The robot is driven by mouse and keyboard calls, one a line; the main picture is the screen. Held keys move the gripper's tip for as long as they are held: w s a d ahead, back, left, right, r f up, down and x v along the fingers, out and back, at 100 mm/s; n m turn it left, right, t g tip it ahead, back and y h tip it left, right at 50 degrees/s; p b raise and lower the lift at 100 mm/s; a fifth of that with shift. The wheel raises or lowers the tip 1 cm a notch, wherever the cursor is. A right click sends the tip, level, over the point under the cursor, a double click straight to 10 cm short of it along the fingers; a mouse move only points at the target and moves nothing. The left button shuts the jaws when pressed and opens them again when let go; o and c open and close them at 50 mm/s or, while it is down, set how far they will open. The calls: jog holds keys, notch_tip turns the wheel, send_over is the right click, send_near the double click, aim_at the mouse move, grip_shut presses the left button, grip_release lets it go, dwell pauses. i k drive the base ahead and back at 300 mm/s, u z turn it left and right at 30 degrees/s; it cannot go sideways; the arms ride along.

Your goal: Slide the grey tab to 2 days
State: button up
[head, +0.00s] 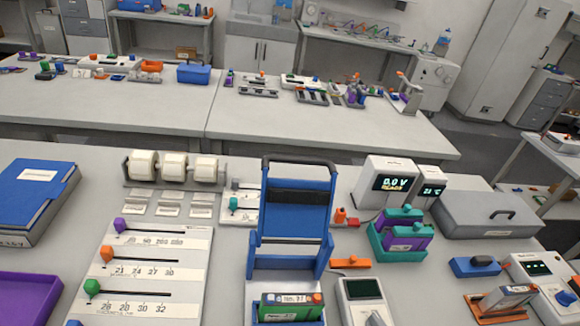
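A small white panel (242,217) stands behind and left of the blue frame, which covers its right part. A teal knob (235,203) sits at the panel's left. A small grey piece (235,185) shows just above the knob; I cannot tell for sure that it is the grey tab. No "2 days" mark is readable. A larger white slider board (190,270) at the front left has a purple tab (120,225), an orange tab (107,254) and a green tab (92,288), all at the left of their slots. My gripper is not in view.
A tall blue frame (292,215) with a black handle stands mid-bench, a green battery cell (290,307) at its foot. Label rolls (175,167) stand behind the slider board. A 0.0 V display (390,183) and teal holder (400,235) are right. A blue binder (35,200) lies left.

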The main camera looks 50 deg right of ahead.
aim_at(234, 182)
jog(key=z, duration=0.45)
jog(key=i, duration=0.8)
jog(key=z, duration=0.45)
jog(key=k, duration=0.8)
jog(key=z, duration=0.25)
jog(key=i, duration=0.8)
jog(key=u, duration=0.15)
